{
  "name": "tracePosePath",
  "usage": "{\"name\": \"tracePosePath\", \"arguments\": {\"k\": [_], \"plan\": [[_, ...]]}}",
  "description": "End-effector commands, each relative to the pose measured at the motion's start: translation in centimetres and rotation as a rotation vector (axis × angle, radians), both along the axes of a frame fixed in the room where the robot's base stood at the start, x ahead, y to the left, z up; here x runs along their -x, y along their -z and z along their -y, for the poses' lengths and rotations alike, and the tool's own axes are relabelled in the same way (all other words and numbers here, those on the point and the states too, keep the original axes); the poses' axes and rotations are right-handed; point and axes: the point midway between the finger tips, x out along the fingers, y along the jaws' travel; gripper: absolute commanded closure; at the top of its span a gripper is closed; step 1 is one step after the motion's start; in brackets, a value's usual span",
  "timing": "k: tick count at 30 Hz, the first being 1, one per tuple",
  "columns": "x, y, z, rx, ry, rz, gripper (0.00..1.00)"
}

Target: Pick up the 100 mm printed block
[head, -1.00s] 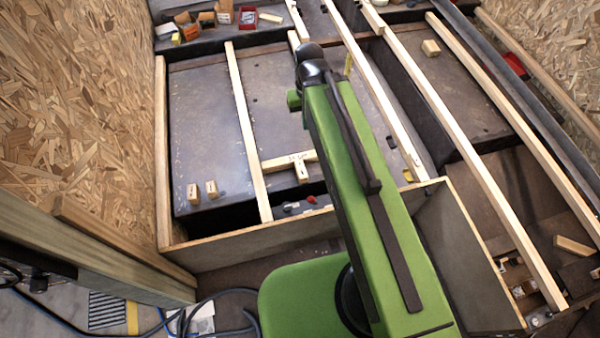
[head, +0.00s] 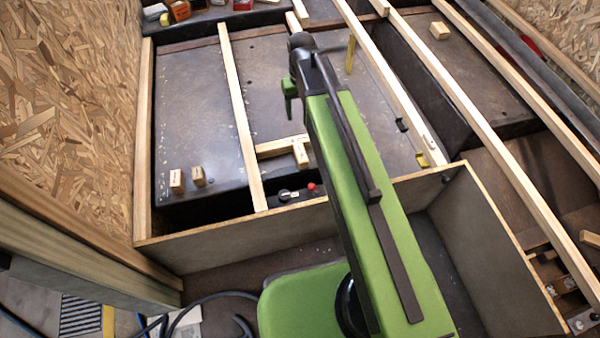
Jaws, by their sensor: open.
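Several short pale wooden blocks are in view, and I cannot read which one is marked 100 mm. Two small blocks, the left one (head: 176,181) and the right one (head: 198,176), stand side by side on the dark panel at the left. Another block (head: 300,154) touches or nearly touches a short crosspiece (head: 280,146) near the middle. One more block (head: 439,30) lies on the far right panel. My gripper (head: 289,106) is the small green part hanging from the arm's far end, open, above the middle panel and apart from the blocks. Its fingertips are too small to make out clearly.
Long wooden battens (head: 242,120) run away from me across the dark panels. A plywood edge board (head: 240,236) crosses in front. A chipboard wall (head: 70,90) stands at left. Small boxes (head: 180,10) sit at the back left. Open panel surrounds the two left blocks.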

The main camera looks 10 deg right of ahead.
Motion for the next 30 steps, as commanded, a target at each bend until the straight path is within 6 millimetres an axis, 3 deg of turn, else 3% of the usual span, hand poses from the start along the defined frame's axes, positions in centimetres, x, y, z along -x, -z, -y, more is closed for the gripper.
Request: {"name": "tracePosePath", "arguments": {"k": [1, 4, 7, 12, 16, 30], "plan": [[-0.7, 5.2, 0.0, 0.000, 0.000, 0.000, 0.38], [-1.0, 8.9, 0.0, 0.000, 0.001, 0.000, 0.38], [-0.9, 10.3, 0.0, 0.000, 0.001, 0.000, 0.38], [-0.8, 9.9, 0.0, 0.000, 0.001, 0.000, 0.38], [-0.8, 11.2, 0.0, 0.000, 0.001, 0.000, 0.38], [-0.8, 21.0, -0.1, 0.000, 0.000, 0.000, 0.38]]}}
